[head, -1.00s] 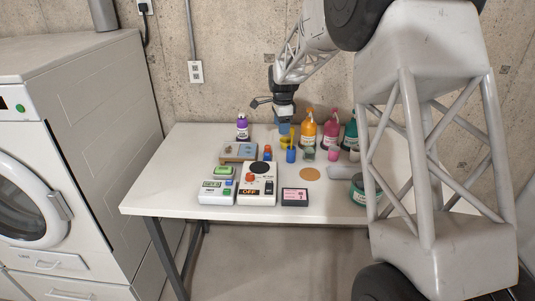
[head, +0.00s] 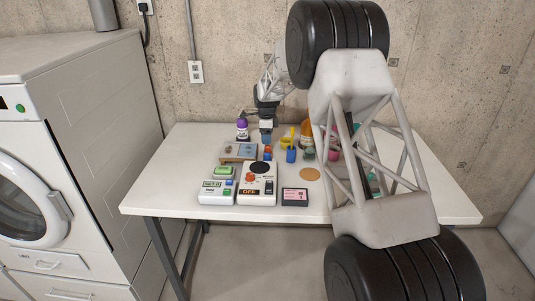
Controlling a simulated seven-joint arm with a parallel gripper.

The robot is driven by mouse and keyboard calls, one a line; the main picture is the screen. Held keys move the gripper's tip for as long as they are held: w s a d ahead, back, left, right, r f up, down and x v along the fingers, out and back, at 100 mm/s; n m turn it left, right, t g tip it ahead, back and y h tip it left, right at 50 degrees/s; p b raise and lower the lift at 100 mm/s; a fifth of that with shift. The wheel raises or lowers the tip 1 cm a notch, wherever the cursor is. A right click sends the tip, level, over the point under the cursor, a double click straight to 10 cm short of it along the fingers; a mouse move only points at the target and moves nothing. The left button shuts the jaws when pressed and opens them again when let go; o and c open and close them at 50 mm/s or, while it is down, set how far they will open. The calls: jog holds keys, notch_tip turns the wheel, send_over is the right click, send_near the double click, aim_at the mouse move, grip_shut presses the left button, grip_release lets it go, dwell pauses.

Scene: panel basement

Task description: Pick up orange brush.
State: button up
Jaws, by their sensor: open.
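I cannot pick out an orange brush for certain. A small orange-and-blue item (head: 267,153) stands on the white table beside the grey-brown tray; it is too small to tell what it is. My gripper (head: 266,136) points down over the back of the table, above and behind that item, apart from it. It is open, and I see nothing held between its fingers. My own arm hides part of the table's right side.
The white table (head: 165,190) holds a purple bottle (head: 242,129), a yellow item (head: 287,140), a blue cup (head: 291,155), a tray (head: 228,154), a white device (head: 247,196), a pink-and-black box (head: 295,196) and a tan disc (head: 310,174). An orange bottle (head: 306,132) is partly hidden. The table's left end is clear.

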jog(key=shift+f, duration=1.35)
jog(key=shift+s+d+f, duration=0.1)
jog(key=shift+f, duration=1.2)
jog(key=shift+s+f, duration=0.1)
jog(key=shift+f, duration=1.15)
grip_shut()
jog(key=shift+r, duration=0.1)
